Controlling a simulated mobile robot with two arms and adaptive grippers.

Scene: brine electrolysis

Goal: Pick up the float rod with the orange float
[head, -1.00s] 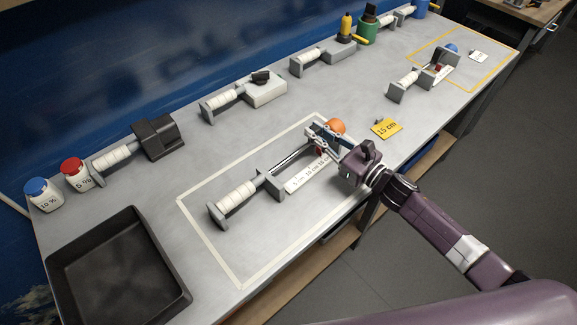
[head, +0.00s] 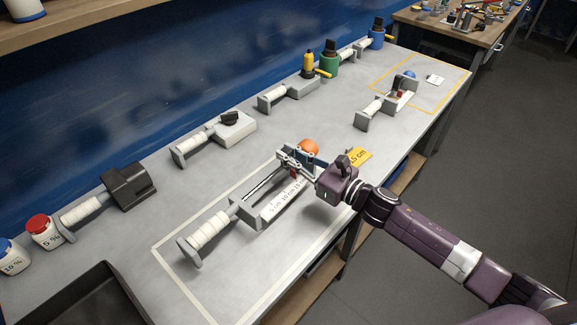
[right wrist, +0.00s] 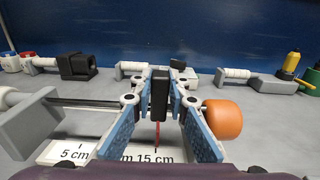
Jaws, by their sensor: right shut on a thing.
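The float rod (head: 262,187) is a thin dark rod with an orange float (head: 308,147) at its far end. It lies over a grey stand with a white roller handle (head: 208,230) and a white scale strip (head: 285,200). My right gripper (head: 291,160) is shut on the rod close to the float. In the right wrist view, the rod (right wrist: 82,103) comes from the left, and a black block (right wrist: 159,92) stands between the fingers. The orange float (right wrist: 222,121) is just right of them. I cannot tell whether the rod is lifted. My left gripper is not in view.
A second stand with a blue float (head: 410,75) is at the back right. A black tray (head: 85,300), a red-capped jar (head: 45,233) and a blue-capped jar (head: 12,257) are at the left.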

